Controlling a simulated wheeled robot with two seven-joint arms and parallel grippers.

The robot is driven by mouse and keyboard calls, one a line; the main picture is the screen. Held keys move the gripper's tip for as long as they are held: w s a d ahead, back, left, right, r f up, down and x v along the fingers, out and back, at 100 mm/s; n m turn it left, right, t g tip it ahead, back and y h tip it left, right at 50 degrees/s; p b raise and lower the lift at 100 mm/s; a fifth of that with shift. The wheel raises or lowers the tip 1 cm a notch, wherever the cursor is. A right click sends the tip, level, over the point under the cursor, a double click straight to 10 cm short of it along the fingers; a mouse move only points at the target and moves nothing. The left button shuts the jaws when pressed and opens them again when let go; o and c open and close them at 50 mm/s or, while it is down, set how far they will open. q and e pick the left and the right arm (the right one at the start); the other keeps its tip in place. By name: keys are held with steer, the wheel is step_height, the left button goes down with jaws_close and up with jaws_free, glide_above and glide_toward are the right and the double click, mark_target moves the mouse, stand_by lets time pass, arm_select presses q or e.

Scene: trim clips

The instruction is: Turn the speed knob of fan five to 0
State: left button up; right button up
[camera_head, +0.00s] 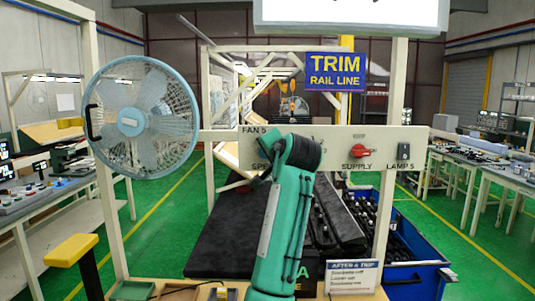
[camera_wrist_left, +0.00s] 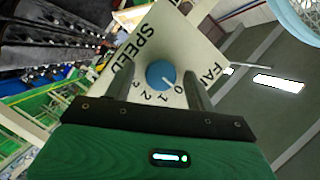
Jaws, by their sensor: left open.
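The blue round speed knob (camera_wrist_left: 160,74) sits on a pale panel in the left wrist view, with SPEED, FAN and small numbers 0 to 3 printed around it. A short white mark on the knob points towards the low numbers; I cannot tell exactly which. My left gripper (camera_wrist_left: 159,66) is open, with one finger on each side of the knob; contact is unclear. In the head view my arm hides the knob on the panel (camera_head: 335,146) under FAN 5. The fan (camera_head: 142,116), with a pale blue cage, hangs at the left. My right gripper is not in view.
A red SUPPLY knob (camera_head: 360,151) and a dark LAMP 5 switch (camera_head: 403,151) are on the panel's right part. A card sign (camera_head: 352,277) stands below, beside a blue bin (camera_head: 422,279). A yellow-topped stool (camera_head: 71,250) is at the left.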

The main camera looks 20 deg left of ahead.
arm_select(q)
steer(key=b+v, duration=0.5)
steer(key=v, duration=0.8)
steer(key=shift+s+d, duration=0.25)
steer(key=shift+s, duration=0.05)
steer(key=shift+r, duration=0.1)
